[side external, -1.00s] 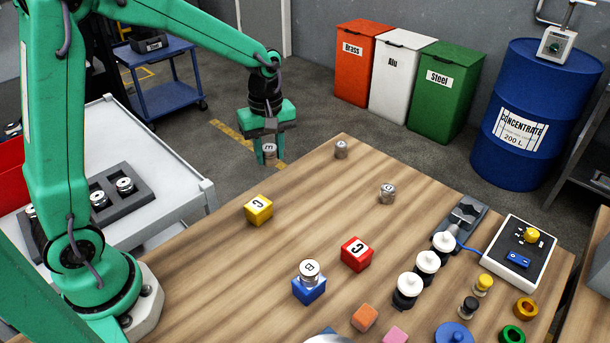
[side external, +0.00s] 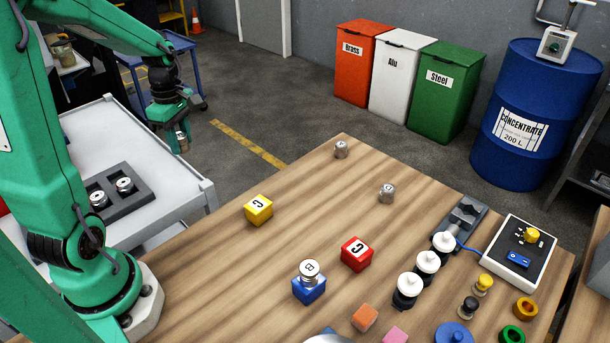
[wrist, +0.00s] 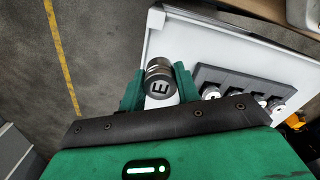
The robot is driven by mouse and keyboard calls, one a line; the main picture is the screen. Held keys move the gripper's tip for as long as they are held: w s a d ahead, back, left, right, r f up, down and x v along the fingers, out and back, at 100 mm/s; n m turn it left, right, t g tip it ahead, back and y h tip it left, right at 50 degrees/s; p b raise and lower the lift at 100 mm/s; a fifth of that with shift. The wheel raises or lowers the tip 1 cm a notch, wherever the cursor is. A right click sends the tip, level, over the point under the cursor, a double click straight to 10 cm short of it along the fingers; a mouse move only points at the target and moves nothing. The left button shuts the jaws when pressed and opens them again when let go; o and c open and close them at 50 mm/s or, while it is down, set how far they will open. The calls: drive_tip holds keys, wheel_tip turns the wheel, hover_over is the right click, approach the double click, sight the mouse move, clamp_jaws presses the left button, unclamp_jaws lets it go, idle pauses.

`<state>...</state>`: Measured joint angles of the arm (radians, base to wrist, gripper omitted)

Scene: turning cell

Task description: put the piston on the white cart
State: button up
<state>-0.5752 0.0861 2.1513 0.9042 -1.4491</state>
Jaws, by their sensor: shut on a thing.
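My gripper (side external: 179,142) is shut on a metal piston marked E (side external: 182,145) and holds it up at the far right part of the white cart (side external: 192,188). In the wrist view the piston (wrist: 160,82) sits between the green fingers (wrist: 158,88), with the white cart top (wrist: 185,42) behind it. A dark grey tray (wrist: 202,75) with several round metal parts is beside it on the cart. I cannot tell how high the piston is above the cart top.
On the wooden table (side external: 230,262) stand a yellow block (side external: 258,210), a red block (side external: 356,254), a blue block (side external: 309,292) with a metal piston B (side external: 309,271) on it, and two more metal pieces (side external: 341,149). A blue trolley (side external: 190,75) stands behind the cart.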

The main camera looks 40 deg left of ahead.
drive_tip(key=shift+s+a, duration=0.15)
drive_tip(key=shift+s, duration=0.05)
hover_over(158, 173)
wheel_tip(158, 173, down, 7)
idle(0.4)
drive_tip(key=shift+f, duration=0.1)
drive_tip(key=shift+f, duration=1.9)
drive_tip(key=shift+f, duration=0.1)
drive_tip(key=o, duration=1)
